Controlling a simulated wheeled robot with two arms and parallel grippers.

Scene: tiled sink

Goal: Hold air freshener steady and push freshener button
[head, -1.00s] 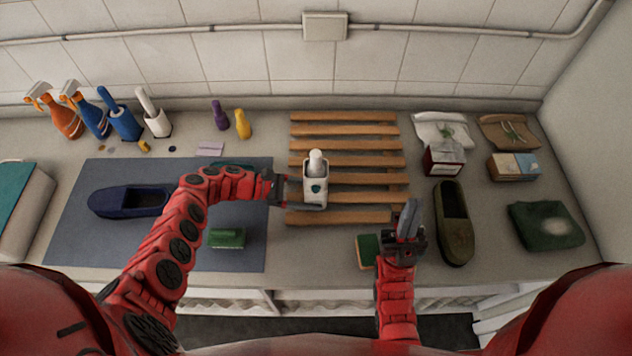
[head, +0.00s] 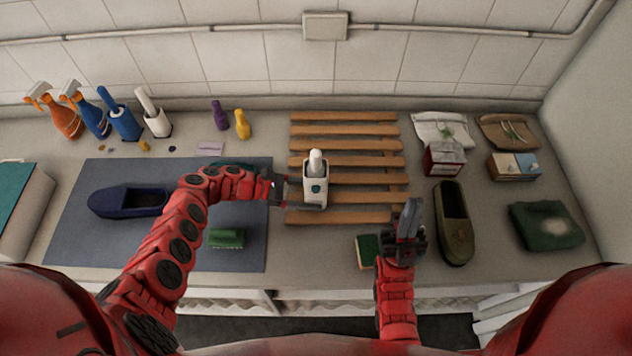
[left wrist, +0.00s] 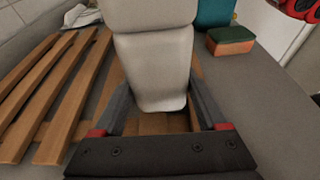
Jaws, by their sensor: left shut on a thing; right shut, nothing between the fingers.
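The white air freshener (head: 314,190) stands upright over the wooden slatted rack, with a rounded white top (head: 315,162) and a small teal mark on its front. My left gripper (head: 290,190) is shut on its body from the left. In the left wrist view the pale freshener (left wrist: 158,65) sits between both dark fingers (left wrist: 160,108). The button itself is too small to make out. My right gripper (head: 410,212) is shut and empty, pointing up, to the lower right of the freshener and apart from it.
The wooden rack (head: 345,131) lies under the freshener. A green and brown sponge (head: 367,250) lies left of my right gripper, and an olive shoe (head: 453,225) lies right of it. A blue shoe (head: 130,201) and green brush (head: 227,238) lie on the grey mat (head: 85,235).

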